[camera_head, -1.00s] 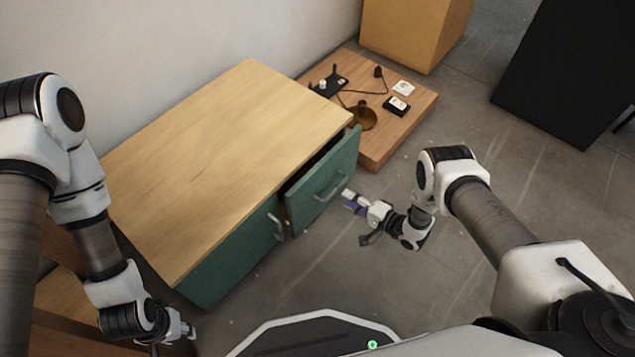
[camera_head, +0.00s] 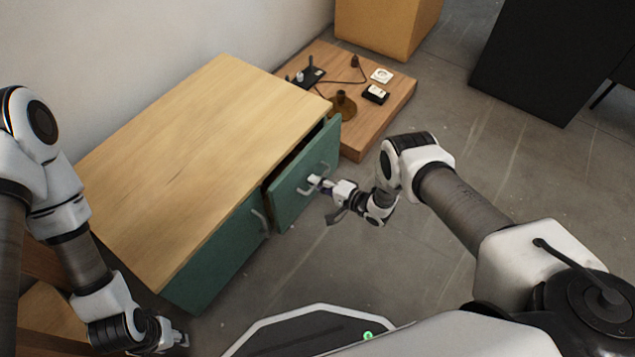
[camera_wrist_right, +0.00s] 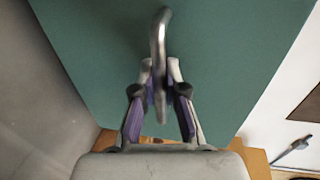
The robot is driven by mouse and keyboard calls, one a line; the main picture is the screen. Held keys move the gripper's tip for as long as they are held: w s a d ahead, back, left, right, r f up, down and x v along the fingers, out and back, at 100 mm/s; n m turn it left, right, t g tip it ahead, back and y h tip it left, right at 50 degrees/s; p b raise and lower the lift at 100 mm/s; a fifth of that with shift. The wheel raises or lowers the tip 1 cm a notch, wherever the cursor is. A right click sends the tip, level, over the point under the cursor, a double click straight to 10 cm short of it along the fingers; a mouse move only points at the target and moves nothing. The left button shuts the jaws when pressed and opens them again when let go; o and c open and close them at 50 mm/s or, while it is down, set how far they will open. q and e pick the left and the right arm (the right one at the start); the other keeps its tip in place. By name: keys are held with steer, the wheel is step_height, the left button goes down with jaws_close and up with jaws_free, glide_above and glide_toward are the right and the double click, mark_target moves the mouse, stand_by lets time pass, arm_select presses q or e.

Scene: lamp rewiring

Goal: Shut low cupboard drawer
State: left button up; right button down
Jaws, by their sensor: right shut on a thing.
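The low cupboard (camera_head: 200,160) has a light wood top and green fronts. Its right-hand green drawer (camera_head: 297,192) stands partly pulled out, with a dark gap behind its front. My right gripper (camera_head: 316,182) is at this drawer's bar handle (camera_head: 312,190). In the right wrist view my right gripper (camera_wrist_right: 160,75) has its fingers closed around the metal handle (camera_wrist_right: 159,45), in front of the green drawer front (camera_wrist_right: 220,50). My left gripper (camera_head: 182,338) is at the lower left, apart from the cupboard; its fingers are too small to judge.
A low wooden board (camera_head: 372,120) beyond the cupboard carries lamp parts, a cord and a switch (camera_head: 375,94). A yellow-brown box (camera_head: 385,28) and a black cabinet (camera_head: 535,60) stand at the back.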

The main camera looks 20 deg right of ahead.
steer(key=b+x, duration=0.1)
steer(key=x, duration=0.1)
steer(key=r+b+x, duration=0.1)
steer(key=b+x, duration=0.1)
steer(key=shift+w+f, duration=0.1)
steer(key=c, duration=1.2)
jaws_free()
steer(key=shift+a, duration=0.15)
glide_toward(308, 177)
steer(key=shift+s+d, duration=0.3)
steer(key=shift+s, duration=0.15)
